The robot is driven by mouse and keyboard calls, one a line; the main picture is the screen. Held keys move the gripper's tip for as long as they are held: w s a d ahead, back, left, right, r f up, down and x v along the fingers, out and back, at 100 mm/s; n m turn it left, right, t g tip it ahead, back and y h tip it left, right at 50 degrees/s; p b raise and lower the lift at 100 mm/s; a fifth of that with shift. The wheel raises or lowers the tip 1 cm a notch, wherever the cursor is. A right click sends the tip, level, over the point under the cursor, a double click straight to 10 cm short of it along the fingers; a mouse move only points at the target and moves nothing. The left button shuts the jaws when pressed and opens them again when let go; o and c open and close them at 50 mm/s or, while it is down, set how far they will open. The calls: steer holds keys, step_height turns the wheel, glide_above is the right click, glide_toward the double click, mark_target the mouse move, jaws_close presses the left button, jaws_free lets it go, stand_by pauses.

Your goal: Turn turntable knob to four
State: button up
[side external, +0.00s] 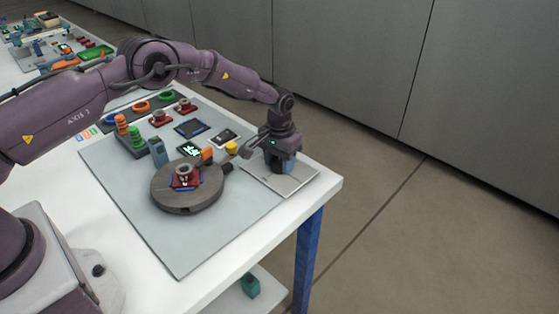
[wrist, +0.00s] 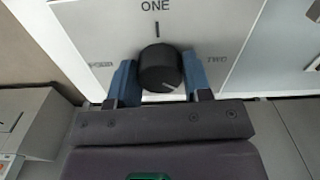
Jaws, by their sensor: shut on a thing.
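The black turntable knob (wrist: 160,66) sits on a light grey panel (wrist: 95,22), between the two blue fingers of my gripper (wrist: 160,84). My gripper is shut on it. The panel reads ONE above the knob with a tick below the word, FOUR at left and TWO at right. A small pale mark shows low on the right of the knob face. In the side external view my gripper (side external: 280,163) points down over the panel (side external: 298,181) at the table's right corner, and the knob is hidden there. The round grey turntable (side external: 206,200) stands left of the panel, carrying a red and blue part (side external: 185,180).
Behind the turntable are a blue block (side external: 158,152), an orange and green part (side external: 125,130), a yellow knob (side external: 231,147) and several coloured parts. The front of the grey mat (side external: 185,245) is clear. The table edge is close beside the panel.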

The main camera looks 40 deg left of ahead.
steer(key=m, duration=0.7)
steer(key=shift+r, duration=0.1)
steer(key=m, duration=0.7)
steer(key=shift+m, duration=0.3)
steer(key=m, duration=0.3)
steer(key=shift+m, duration=0.3)
steer(key=m, duration=0.3)
steer(key=shift+m, duration=0.3)
steer(key=m, duration=0.6)
steer(key=shift+m, duration=0.4)
steer(key=o, duration=0.9)
